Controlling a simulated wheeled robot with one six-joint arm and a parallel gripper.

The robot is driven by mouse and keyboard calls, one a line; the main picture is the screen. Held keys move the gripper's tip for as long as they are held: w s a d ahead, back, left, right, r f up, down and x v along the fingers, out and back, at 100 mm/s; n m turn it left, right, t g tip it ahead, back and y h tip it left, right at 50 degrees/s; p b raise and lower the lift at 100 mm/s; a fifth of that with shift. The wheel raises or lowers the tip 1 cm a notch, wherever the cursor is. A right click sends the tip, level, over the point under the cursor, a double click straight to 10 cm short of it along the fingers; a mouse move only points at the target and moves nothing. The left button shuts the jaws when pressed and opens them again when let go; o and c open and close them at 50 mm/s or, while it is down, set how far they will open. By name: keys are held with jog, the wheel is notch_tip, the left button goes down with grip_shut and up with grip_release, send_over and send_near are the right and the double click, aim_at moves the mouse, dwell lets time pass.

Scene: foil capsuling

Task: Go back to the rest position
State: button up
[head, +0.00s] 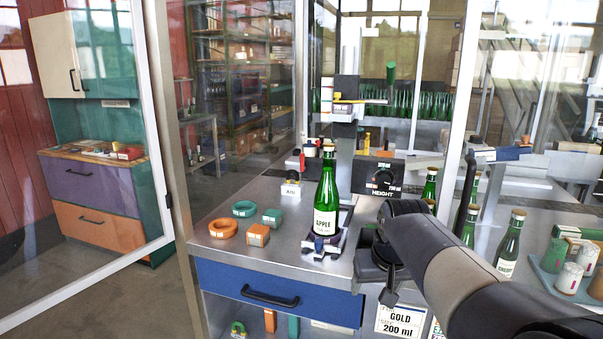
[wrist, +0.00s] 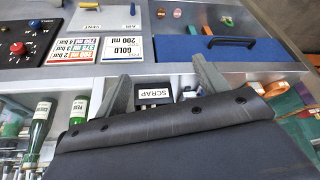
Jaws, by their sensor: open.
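My gripper (wrist: 160,78) shows in the wrist view with its two grey fingers well apart and nothing between them. Behind the fingers are a SCRAP label (wrist: 154,93) and the lower front of the bench. In the head view my arm reaches in from the lower right, and its dark wrist end is in front of the bench edge, right of the blue drawer (head: 275,293). A green bottle labelled APPLE (head: 326,212) stands upright in a small holder (head: 322,246) on the bench, left of my arm and apart from it.
An orange ring (head: 223,228), a green ring (head: 244,208) and small blocks lie on the bench at left. A HEIGHT dial box (head: 376,178) stands behind the bottle. More green bottles (head: 511,243) stand at right. A glass-panel frame (head: 172,130) bounds the left. A GOLD 200 ml card (head: 400,322) is low in front.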

jog(key=x, duration=0.1)
jog(key=p+x, duration=0.1)
jog(key=x, duration=0.1)
jog(key=shift+w+d, duration=0.15)
jog(key=shift+w, duration=0.3)
jog(key=shift+s+f, duration=0.1)
jog(key=shift+f, duration=0.05)
